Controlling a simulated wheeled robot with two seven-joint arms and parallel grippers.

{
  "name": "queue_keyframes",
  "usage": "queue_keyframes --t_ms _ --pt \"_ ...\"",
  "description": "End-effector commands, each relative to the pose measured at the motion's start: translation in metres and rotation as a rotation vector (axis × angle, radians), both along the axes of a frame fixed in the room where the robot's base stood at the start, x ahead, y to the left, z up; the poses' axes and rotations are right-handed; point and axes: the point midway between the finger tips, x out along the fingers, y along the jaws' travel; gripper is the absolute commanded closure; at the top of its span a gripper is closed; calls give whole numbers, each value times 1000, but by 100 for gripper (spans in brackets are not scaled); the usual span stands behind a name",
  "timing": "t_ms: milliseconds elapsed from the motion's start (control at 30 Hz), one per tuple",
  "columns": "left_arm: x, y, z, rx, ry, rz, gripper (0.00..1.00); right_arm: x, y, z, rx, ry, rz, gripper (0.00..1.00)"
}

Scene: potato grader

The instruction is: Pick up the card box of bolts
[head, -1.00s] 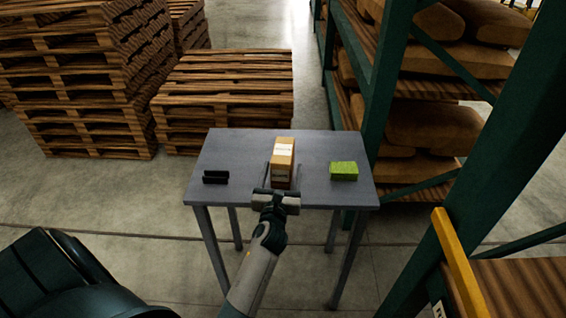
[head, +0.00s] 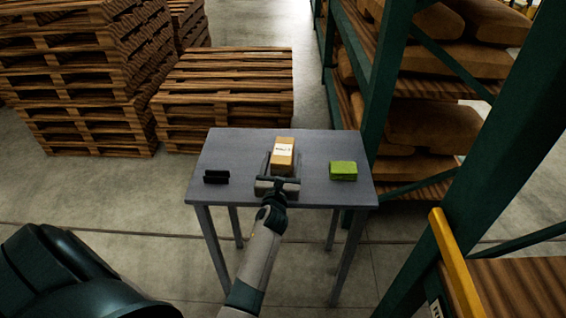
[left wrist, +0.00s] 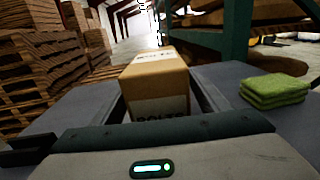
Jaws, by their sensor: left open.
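The card box of bolts (head: 283,150) stands upright on the grey table (head: 228,150), brown with white labels. In the left wrist view the box (left wrist: 155,88) stands straight ahead, with "BOLTS" partly readable on its front label. My left gripper (head: 279,166) is open, its two fingers reaching forward on either side of the box. In the left wrist view a gap shows between the box and each finger. The gripper body hides the lower front of the box. My right gripper is not in view.
A green cloth-like stack (head: 343,170) lies to the right on the table, and a small black holder (head: 216,177) to the left. Pallets (head: 225,95) stand behind. A green rack (head: 385,90) with sacks rises close on the right.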

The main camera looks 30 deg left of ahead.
Motion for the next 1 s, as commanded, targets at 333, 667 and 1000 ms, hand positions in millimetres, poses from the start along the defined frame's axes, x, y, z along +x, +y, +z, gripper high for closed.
queue_keyframes --t_ms 333,667,1000 --pt "0 0 0 0 0 0 50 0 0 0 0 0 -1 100" --pt "0 0 1 1 -2 -1 83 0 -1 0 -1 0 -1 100" --pt "0 0 16 5 -4 -1 83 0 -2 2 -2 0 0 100"
